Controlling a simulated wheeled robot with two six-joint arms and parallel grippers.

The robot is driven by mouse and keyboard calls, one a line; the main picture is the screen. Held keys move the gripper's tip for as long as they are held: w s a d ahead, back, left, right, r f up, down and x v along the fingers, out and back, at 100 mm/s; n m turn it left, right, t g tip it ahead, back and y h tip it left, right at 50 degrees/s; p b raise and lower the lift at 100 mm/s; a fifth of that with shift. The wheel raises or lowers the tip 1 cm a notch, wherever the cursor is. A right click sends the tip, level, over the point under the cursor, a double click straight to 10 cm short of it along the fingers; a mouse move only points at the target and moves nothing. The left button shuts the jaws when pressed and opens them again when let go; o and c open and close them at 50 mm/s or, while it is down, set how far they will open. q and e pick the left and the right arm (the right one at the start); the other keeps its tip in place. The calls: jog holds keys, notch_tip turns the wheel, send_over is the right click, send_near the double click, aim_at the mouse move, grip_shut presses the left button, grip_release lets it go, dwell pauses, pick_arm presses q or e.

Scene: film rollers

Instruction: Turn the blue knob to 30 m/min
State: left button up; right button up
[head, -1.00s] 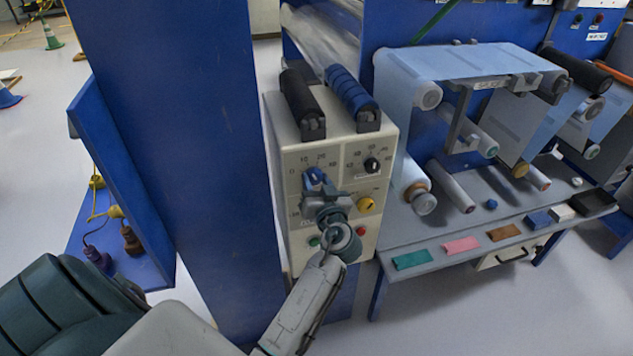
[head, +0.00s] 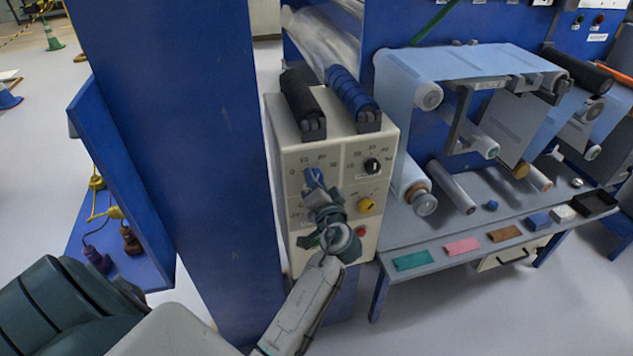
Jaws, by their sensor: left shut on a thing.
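The blue knob (head: 313,178) is on the upper left of the cream control box's front. Part of its dial scale shows around it, with marks partly too small to read. My left gripper (head: 318,190) is at the knob, shut on it, and hides its lower part. My left arm comes up from the bottom of the head view. Where the knob's pointer stands against the scale cannot be made out. My right gripper is not in view.
The control box (head: 385,200) also has a black knob (head: 372,165), a yellow knob (head: 366,205) and a red button (head: 360,232). Two handled rollers lie on top. A blue column (head: 180,150) stands close at left. A grey bench (head: 450,255) with film rollers is at right.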

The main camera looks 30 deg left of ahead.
pick_arm(q)
jog(key=shift+r+m+p, duration=0.15)
jog(key=shift+m+p, duration=1.25)
jog(key=shift+m, duration=1.6)
jog(key=shift+r+m+p, duration=0.15)
jog(key=shift+m+p, duration=1.2)
jog(key=shift+m, duration=1.65)
jog(key=o, duration=1)
jog(key=shift+a+f, duration=0.1)
